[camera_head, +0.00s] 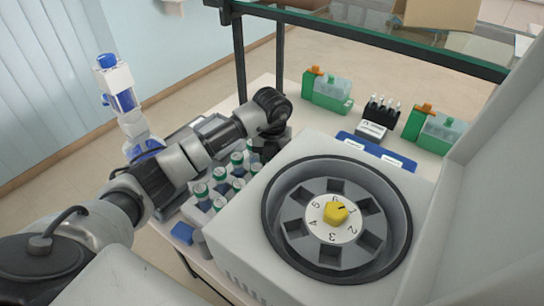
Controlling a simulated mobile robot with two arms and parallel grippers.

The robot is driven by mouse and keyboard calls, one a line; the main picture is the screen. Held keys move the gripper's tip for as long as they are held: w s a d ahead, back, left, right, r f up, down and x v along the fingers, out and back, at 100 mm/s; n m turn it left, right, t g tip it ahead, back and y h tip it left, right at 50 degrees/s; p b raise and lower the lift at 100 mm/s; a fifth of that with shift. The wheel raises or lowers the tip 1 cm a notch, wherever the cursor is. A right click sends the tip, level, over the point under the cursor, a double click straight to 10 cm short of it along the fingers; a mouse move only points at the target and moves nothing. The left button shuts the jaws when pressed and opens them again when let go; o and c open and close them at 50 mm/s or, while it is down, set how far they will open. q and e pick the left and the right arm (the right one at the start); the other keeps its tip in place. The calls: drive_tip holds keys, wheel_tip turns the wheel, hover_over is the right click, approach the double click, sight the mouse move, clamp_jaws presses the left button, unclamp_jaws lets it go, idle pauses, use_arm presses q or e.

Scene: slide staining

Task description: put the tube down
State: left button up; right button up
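Several tubes with green caps (202,191) stand upright in a pale rack (192,213) left of the centrifuge (240,240). The centrifuge's lid is up. Its round rotor (302,253) has numbered slots that look empty, around a yellow knob (336,212). My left arm comes in from the left and reaches over the rack. My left gripper (272,146) points down between the rack's far end and the centrifuge. Its fingertips are mostly hidden, and I cannot tell whether a tube is between them. My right gripper is not in view.
Green boxes with orange-topped bottles (328,94) stand at the back, with a black holder of small vials (381,109) between them. A blue tray (376,152) lies behind the centrifuge. A glass shelf (400,35) hangs above. A white-and-blue instrument (123,100) stands left.

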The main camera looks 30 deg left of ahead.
use_arm(q)
drive_tip(key=o, duration=0.9)
drive_tip(key=shift+r+p, duration=0.35)
drive_tip(key=shift+p, duration=0.05)
drive_tip(key=shift+r, duration=0.4)
wheel_tip(320, 180, up, 10)
drive_tip(key=shift+r+b, duration=0.1)
drive_tip(key=shift+b, duration=0.95)
drive_tip(key=shift+r, duration=0.5)
drive_tip(key=shift+s, duration=0.1)
